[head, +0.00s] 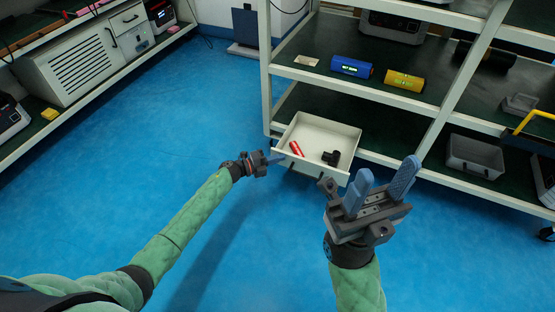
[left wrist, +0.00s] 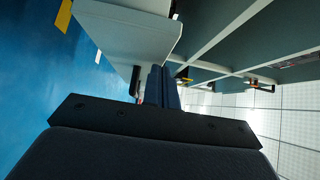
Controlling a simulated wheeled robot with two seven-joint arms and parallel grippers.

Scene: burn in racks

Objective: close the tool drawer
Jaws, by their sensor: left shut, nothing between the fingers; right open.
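The tool drawer (head: 318,131) is a white open-topped box pulled out from under the shelving rack in the head view. A red tool (head: 296,148) and a black object (head: 331,158) lie inside it. My left gripper (head: 273,159) is shut and empty, its fingertips at the drawer's left front corner; I cannot tell whether they touch. In the left wrist view the shut fingers (left wrist: 163,88) point towards a pale panel (left wrist: 128,38), apparently the drawer. My right gripper (head: 381,186) is open and empty, to the right of the drawer front and nearer to me.
The rack's shelf (head: 330,80) holds a blue cylinder (head: 352,67) and a yellow cylinder (head: 404,81). A grey bin (head: 474,157) stands on the lower shelf at right. A bench with a white cabinet (head: 85,68) is at left. The blue floor (head: 150,130) between is clear.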

